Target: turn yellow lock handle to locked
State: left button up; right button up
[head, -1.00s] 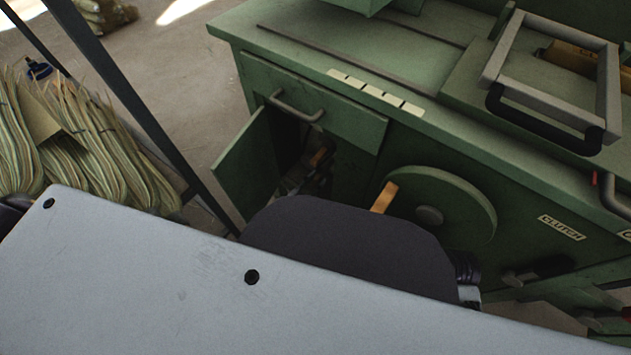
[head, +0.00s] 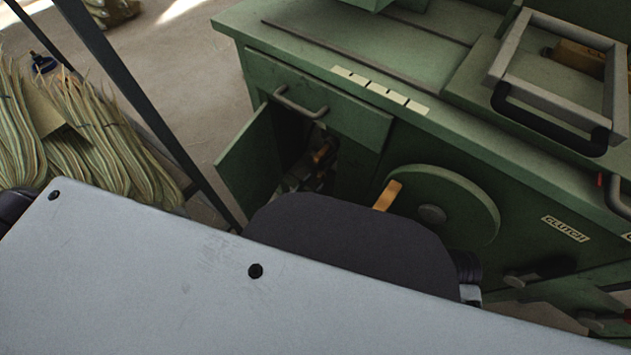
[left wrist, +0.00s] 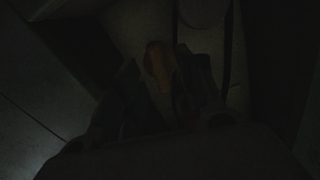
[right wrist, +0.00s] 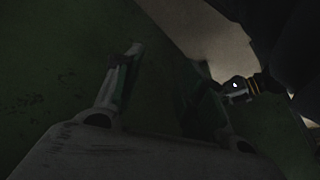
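The yellow lock handle (head: 323,151) shows as a small orange-yellow piece inside the dark open compartment of the green machine. In the left wrist view the handle (left wrist: 157,66) is dim and upright, near the fingertips, close to the right-hand finger. My left gripper (head: 312,172) is inside the compartment beside the handle. Its fingers look apart in the left wrist view, with the handle in or just beyond the gap; contact cannot be told in the dark. My right gripper (right wrist: 165,75) is open and empty beside a green surface; it is hidden in the head view.
The compartment's green door (head: 247,165) hangs open on the left. A drawer with a grey handle (head: 300,104) is above. A green wheel (head: 450,205) with an orange handgrip (head: 387,195) stands to the right. Bundles of broom fibre (head: 85,135) lie left, behind a dark post.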

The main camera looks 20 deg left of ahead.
pick_arm(q)
jog(key=v, duration=0.8)
jog(key=shift+s+a, duration=0.1)
dwell(0.8)
